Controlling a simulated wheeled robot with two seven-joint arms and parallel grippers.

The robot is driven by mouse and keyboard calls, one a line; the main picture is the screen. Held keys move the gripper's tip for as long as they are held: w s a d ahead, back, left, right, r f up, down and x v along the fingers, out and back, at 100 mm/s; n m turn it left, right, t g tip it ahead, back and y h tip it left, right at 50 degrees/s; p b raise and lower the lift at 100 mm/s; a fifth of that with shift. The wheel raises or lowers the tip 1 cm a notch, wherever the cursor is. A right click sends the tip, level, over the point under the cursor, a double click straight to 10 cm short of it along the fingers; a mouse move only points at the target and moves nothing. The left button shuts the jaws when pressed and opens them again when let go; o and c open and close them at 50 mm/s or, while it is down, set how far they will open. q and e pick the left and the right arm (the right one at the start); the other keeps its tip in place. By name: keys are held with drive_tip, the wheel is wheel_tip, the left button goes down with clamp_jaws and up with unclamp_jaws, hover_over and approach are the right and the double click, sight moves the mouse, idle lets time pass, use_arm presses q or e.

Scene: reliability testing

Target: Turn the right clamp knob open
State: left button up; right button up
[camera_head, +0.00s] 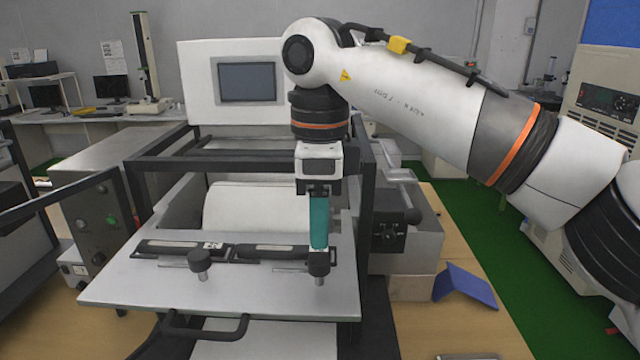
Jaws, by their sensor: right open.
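The right clamp knob (318,262) is a dark knob on a threaded stem, at the right end of the clamp bar on the white plate (130,280). My right gripper (319,246) points straight down over this knob. Its teal fingers end at the knob's top and hide part of it; I cannot tell whether they touch it. The gripper is open. The left clamp knob (200,260) stands clear on the same plate. The dark clamp bar (270,252) runs between and behind the knobs. My left gripper is not in view.
A black frame (365,200) rises close to the right of my gripper. A white drum (255,208) lies behind the clamp bar. A black handle (205,325) sticks out at the plate's front. A blue folded piece (466,287) lies on the wooden table at right.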

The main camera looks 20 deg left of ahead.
sight(320, 258)
wheel_tip(320, 258, up, 6)
drive_tip(key=shift+r, duration=0.2)
